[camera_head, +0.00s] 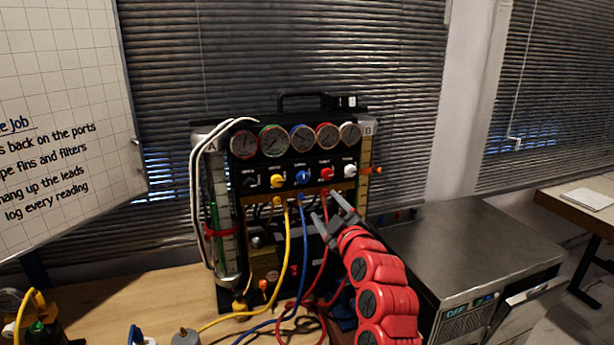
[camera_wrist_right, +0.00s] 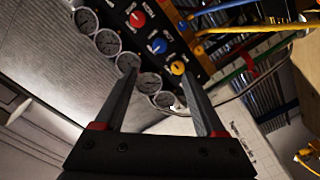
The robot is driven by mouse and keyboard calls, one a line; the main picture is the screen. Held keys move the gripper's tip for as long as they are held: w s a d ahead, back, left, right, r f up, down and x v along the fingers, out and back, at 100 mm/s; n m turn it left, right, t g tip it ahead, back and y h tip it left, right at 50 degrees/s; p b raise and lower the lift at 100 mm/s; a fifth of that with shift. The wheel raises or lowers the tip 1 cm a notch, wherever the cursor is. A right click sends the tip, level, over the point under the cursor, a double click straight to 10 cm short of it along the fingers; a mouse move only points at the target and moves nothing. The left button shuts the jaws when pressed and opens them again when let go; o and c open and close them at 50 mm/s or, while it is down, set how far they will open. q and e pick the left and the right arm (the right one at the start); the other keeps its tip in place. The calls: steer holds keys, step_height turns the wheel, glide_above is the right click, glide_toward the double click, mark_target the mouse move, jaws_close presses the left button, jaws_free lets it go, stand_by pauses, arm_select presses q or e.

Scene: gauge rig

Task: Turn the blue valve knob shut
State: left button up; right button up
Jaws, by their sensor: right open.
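The blue valve knob (camera_head: 302,177) is the middle one in a row of knobs on the gauge rig's (camera_head: 308,148) black front panel, below the gauges. It also shows in the wrist view (camera_wrist_right: 158,45), between a red and a yellow knob. My right gripper (camera_head: 325,204) is open and empty, in front of the rig, below and slightly right of the blue knob. In the wrist view its two fingers (camera_wrist_right: 158,75) point up toward the panel, apart from the knob. The knob's exact turn is too small to read. My left gripper is not in view.
A red knob (camera_head: 326,173) and a yellow knob (camera_head: 277,181) flank the blue one. Yellow hose (camera_head: 288,255), blue hose (camera_head: 304,255) and red hoses hang from the ports below, close to my right gripper. A metal cabinet (camera_head: 470,245) stands to the right.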

mark_target(304, 179)
steer(key=p+x, duration=0.5)
steer(key=x, duration=0.8)
steer(key=shift+w+a+p, duration=0.15)
steer(key=shift+w+p, duration=0.05)
steer(key=shift+p, duration=0.2)
steer(key=shift+w+a+r+p, duration=0.15)
steer(key=shift+w+a+p, duration=0.15)
steer(key=shift+w, duration=0.35)
steer(key=shift+w+a, duration=0.15)
steer(key=shift+w, duration=0.35)
steer(key=shift+w+f+p, duration=0.25)
steer(key=shift+w+p, duration=0.05)
steer(key=shift+p, duration=0.1)
steer(key=shift+c, duration=0.2)
jaws_close()
